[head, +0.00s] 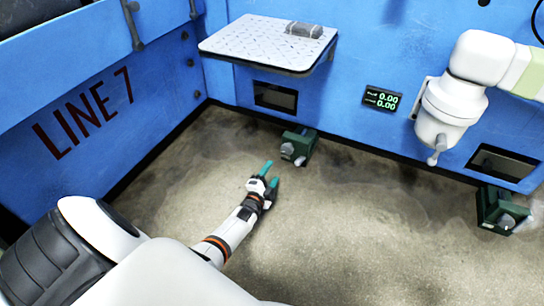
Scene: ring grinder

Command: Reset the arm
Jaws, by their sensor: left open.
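My left gripper (270,176) has teal fingertips and is open and empty. It hangs over the speckled floor, near a green box-like fixture with grey metal parts (299,146), and appears apart from it. My left arm (233,229) comes in from the lower left. My right gripper is not in view. A grey cylindrical part (304,29) lies on a metal shelf (250,44) on the blue wall.
A white robot arm (447,105) reaches in from the right by the blue wall. A second green fixture (502,210) stands at the right below an opening. A small display (382,98) reads 0.00. The middle floor (370,230) is clear.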

